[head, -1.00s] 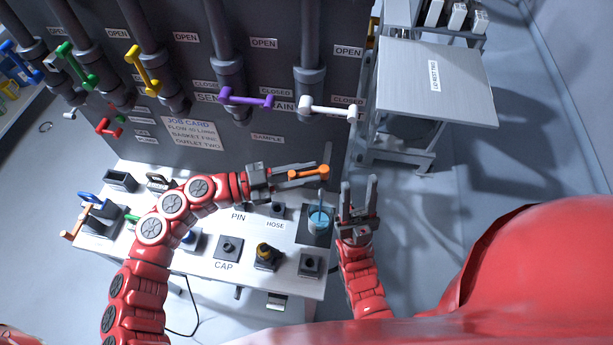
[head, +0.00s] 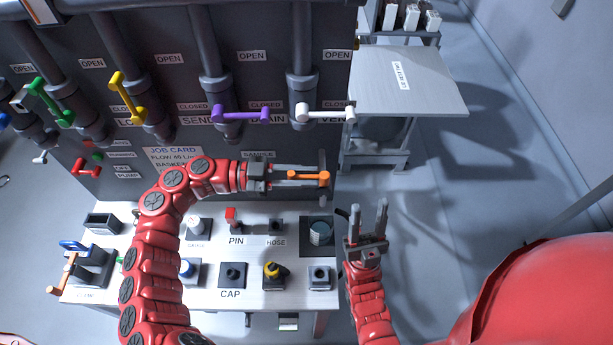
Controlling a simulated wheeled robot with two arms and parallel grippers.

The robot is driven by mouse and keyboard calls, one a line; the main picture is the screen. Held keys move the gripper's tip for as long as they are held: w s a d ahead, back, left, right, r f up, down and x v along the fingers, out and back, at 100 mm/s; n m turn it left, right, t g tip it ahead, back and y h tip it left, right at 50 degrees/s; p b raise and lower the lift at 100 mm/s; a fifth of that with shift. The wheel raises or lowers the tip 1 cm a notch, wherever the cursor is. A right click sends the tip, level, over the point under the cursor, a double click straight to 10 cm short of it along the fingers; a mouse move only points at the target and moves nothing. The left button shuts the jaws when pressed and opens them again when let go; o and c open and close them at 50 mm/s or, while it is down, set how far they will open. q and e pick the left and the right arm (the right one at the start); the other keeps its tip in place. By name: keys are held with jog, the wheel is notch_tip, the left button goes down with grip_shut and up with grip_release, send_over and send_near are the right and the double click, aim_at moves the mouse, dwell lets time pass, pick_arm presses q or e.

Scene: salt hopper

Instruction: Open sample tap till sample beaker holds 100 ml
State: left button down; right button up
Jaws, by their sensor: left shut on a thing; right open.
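The sample tap's orange handle (head: 304,176) is at the panel's lower right, below the SAMPLE label, and lies about level in the picture. My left gripper (head: 318,180) is shut on this handle, with its fingers along it. The sample beaker (head: 320,233) stands on a dark square pad on the bench, below the tap. It looks grey-blue; its level and marks are too small to read. I see no clear stream above it. My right gripper (head: 369,208) is open and empty, to the right of the beaker, fingers pointing up in the picture.
The bench (head: 255,215) carries a red PIN piece (head: 232,218), a yellow-topped piece (head: 274,270) and other small fittings. Purple (head: 240,114) and white (head: 326,113) valve handles are above. A grey side table (head: 415,100) stands at the right. Floor right of the bench is clear.

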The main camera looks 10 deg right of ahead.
pick_arm(q)
jog(key=c, duration=0.9)
grip_release()
jog(key=shift+w, duration=0.1)
jog(key=w+a+b, duration=0.2)
jog(key=a+b, duration=0.3)
jog(key=a, duration=0.6)
jog(key=shift+a+b, duration=0.35)
jog(key=shift+a, duration=0.05)
